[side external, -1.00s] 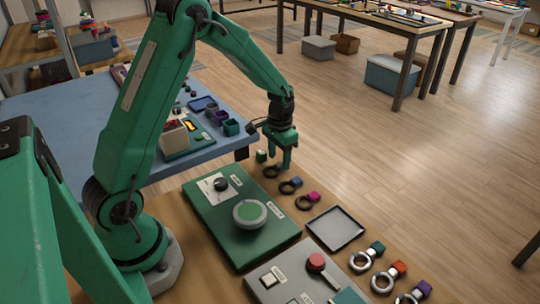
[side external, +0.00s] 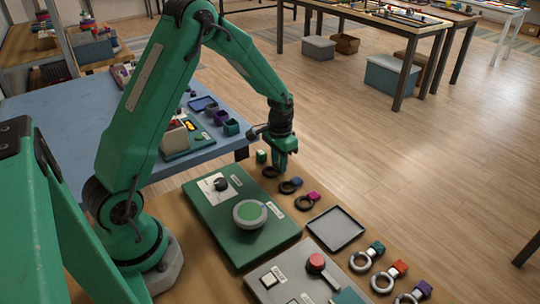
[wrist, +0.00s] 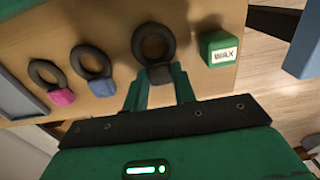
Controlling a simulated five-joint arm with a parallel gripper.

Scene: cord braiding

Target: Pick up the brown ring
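A dark ring (wrist: 154,43) with a dark grey-brown block (wrist: 159,74) at its near end lies on the wooden table; it fits the brown ring best, though the ring itself looks nearly black. It also shows in the side external view (side external: 271,171). My gripper (wrist: 160,80) is open, with one finger on each side of the block. Whether the fingers touch it, I cannot tell. In the side external view my gripper (side external: 284,168) points down over the ring row, one finger mostly hiding the other.
Dark rings with a blue block (wrist: 91,62) and a pink block (wrist: 47,73) lie to the left in the wrist view. A green WAX block (wrist: 219,49) stands close on the right. A green panel (side external: 216,216) and grey tray (side external: 335,229) are nearby.

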